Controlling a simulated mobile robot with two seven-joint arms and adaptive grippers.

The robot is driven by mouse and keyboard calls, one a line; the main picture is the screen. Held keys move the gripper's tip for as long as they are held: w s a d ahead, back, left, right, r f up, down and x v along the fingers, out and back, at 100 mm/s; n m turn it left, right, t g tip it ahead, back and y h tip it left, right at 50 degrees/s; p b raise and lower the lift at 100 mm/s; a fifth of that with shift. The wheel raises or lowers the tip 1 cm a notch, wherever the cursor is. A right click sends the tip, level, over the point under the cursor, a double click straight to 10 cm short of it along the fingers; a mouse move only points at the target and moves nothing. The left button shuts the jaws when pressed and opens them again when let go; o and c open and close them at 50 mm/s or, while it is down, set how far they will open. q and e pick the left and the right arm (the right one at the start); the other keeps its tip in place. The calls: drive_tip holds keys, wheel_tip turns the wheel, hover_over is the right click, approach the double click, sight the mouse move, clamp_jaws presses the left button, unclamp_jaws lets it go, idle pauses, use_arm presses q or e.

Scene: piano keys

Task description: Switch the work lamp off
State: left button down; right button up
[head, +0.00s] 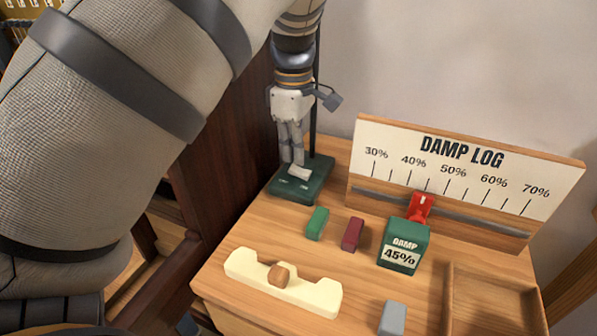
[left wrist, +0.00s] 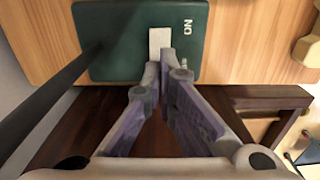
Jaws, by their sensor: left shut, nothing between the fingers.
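The work lamp's dark green base (head: 314,187) stands at the back left of the wooden top, with a thin dark pole rising from it. A pale rocker switch (head: 300,173) sits on the base. In the left wrist view the switch (left wrist: 160,41) lies just beyond the fingertips, with "ON" printed beside it. My left gripper (head: 292,161) points down at the switch, shut and empty. The fingertips (left wrist: 160,74) are at the switch's near end; I cannot tell whether they touch it. The lamp's head is not visible. My right gripper is not in view.
A damp log board (head: 460,165) with a red slider (head: 420,207) stands at the back right. A green block (head: 317,223), a maroon block (head: 352,234), a "45%" block (head: 403,244), a grey block (head: 392,318) and a cream holder (head: 310,293) are in front.

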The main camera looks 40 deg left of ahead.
sight(294, 168)
use_arm(q)
drive_tip(key=shift+f, duration=1.15)
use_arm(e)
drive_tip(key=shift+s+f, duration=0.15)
use_arm(q)
wheel_tip(294, 168, up, 5)
drive_tip(key=shift+p, duration=0.55)
drive_tip(key=shift+r, duration=1.1)
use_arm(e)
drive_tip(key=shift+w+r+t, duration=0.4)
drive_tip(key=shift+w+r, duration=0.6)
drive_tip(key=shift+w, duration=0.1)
use_arm(q)
drive_tip(key=shift+f, duration=0.1)
